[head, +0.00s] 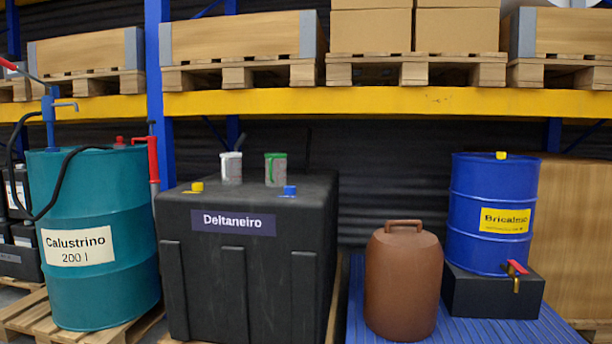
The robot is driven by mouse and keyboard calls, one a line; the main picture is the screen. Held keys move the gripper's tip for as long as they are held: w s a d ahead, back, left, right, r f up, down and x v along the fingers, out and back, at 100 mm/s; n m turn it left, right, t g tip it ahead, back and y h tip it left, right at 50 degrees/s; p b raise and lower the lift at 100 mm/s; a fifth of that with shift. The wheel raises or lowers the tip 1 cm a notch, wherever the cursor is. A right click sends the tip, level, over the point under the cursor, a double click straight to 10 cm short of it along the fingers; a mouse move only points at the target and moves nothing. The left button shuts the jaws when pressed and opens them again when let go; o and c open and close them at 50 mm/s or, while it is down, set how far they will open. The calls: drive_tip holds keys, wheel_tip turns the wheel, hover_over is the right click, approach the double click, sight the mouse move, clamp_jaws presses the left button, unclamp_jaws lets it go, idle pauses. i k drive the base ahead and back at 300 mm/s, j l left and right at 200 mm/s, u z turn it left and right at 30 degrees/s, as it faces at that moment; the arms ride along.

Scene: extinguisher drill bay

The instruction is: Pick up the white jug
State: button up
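The white jug (231,168) is a small upright container with a white upper part and a greyer lower part. It stands on top of the black Deltaneiro tank (248,262), towards the back. A similar small jug with green on it (276,170) stands a little to its right, with a gap between them. A dark spout or rod shows just behind the white jug's top. My gripper is not in view.
Yellow and blue caps rise from the tank's top, in front of the jugs. A teal drum (102,235) with a pump stands left. A brown canister (402,285) and blue drum (492,212) stand right. A yellow shelf beam (390,101) runs above.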

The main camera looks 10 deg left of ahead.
sight(231, 163)
drive_tip(key=i+j+u, duration=0.1)
drive_tip(key=j, duration=0.35)
drive_tip(key=i+j+u, duration=0.1)
drive_tip(key=i+j, duration=0.2)
drive_tip(key=i+j+u, duration=0.15)
drive_tip(key=j, duration=0.4)
drive_tip(key=i+j+u, duration=0.1)
drive_tip(key=i+j, duration=0.25)
